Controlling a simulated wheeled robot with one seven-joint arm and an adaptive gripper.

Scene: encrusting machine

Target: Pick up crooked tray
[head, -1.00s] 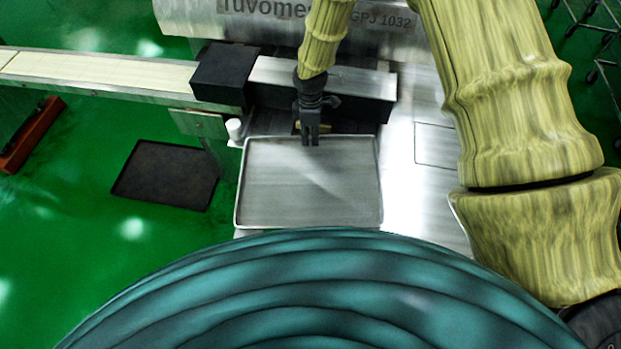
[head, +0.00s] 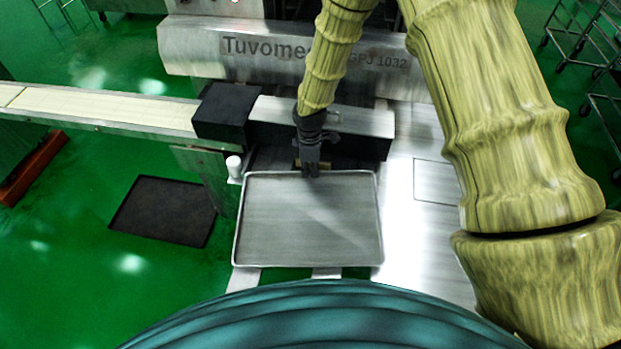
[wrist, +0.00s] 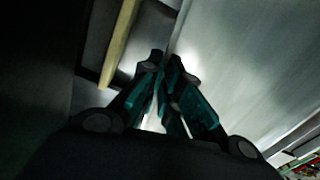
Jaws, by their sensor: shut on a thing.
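A shallow grey metal tray with a raised rim (head: 310,225) lies in the middle of the head view, in front of the machine. My gripper (head: 311,172) is at the middle of its far rim, with the fingers pointing down. In the wrist view my gripper (wrist: 163,65) has its fingers close together on the edge of the tray (wrist: 235,75). The gripper is shut on that rim. The exact contact between fingertips and rim is dark and hard to see.
The encrusting machine (head: 230,60) stands behind the tray, with a conveyor (head: 110,107) running left from a black box (head: 226,110). A white cylinder (head: 234,166) is beside the tray's far left corner. A dark tray (head: 163,210) lies on the green floor. Wheeled racks (head: 590,60) stand at the far right.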

